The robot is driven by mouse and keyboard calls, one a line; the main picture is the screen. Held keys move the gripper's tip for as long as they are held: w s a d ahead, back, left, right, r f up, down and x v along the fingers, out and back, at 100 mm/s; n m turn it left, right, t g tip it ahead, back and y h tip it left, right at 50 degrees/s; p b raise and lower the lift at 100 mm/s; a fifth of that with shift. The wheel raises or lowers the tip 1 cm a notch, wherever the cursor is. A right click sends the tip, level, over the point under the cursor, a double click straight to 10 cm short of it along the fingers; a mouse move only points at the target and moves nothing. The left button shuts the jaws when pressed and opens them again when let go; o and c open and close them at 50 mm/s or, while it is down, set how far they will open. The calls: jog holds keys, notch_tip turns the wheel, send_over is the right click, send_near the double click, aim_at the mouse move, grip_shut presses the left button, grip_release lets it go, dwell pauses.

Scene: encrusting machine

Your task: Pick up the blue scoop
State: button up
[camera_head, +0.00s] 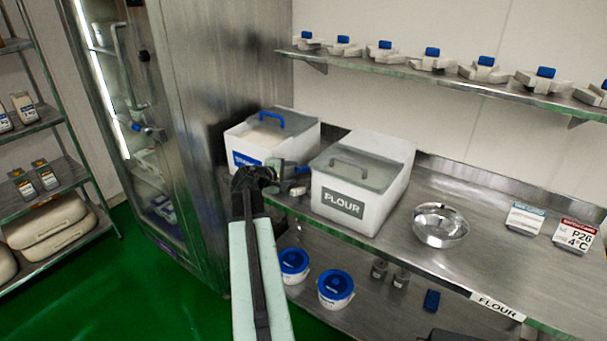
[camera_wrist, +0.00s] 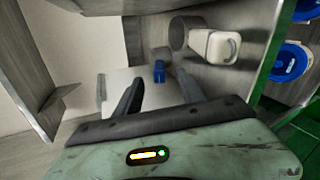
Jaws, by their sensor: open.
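The blue scoop (camera_head: 303,169) lies on the steel counter in the gap between the two white bins, its blue handle partly visible in the head view. In the wrist view its blue handle (camera_wrist: 159,71) shows beyond and between my fingertips, with a greyish part behind it. My gripper (camera_head: 268,176) is at the counter's front edge, left of the scoop, and hides part of that gap. In the wrist view my gripper (camera_wrist: 159,80) has its two dark fingers spread with nothing held. Whether a finger touches the scoop is unclear.
A white-handled metal scoop (camera_wrist: 212,45) lies close beside the blue one. The flour bin (camera_head: 363,185) stands right, another lidded bin (camera_head: 270,138) behind left. A steel bowl (camera_head: 440,226) is farther right. Blue-lidded tubs (camera_head: 335,288) stand on the lower shelf.

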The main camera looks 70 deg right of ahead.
aim_at(306, 169)
jog(key=b+x, duration=0.1)
jog(key=x, duration=0.1)
jog(key=b+x, duration=0.1)
jog(key=x, duration=0.1)
jog(key=w+b+x, duration=0.1)
jog(key=x, duration=0.1)
jog(key=shift+s+d+f, duration=0.1)
jog(key=shift+d+f, duration=0.1)
jog(key=shift+f, duration=0.1)
jog(key=shift+r+b+x, duration=0.1)
jog(key=shift+b+x, duration=0.3)
jog(key=shift+x, duration=0.9)
jog(key=shift+r+b+x, duration=0.15)
jog(key=shift+b+x, duration=0.25)
jog(key=shift+x, duration=0.95)
grip_shut()
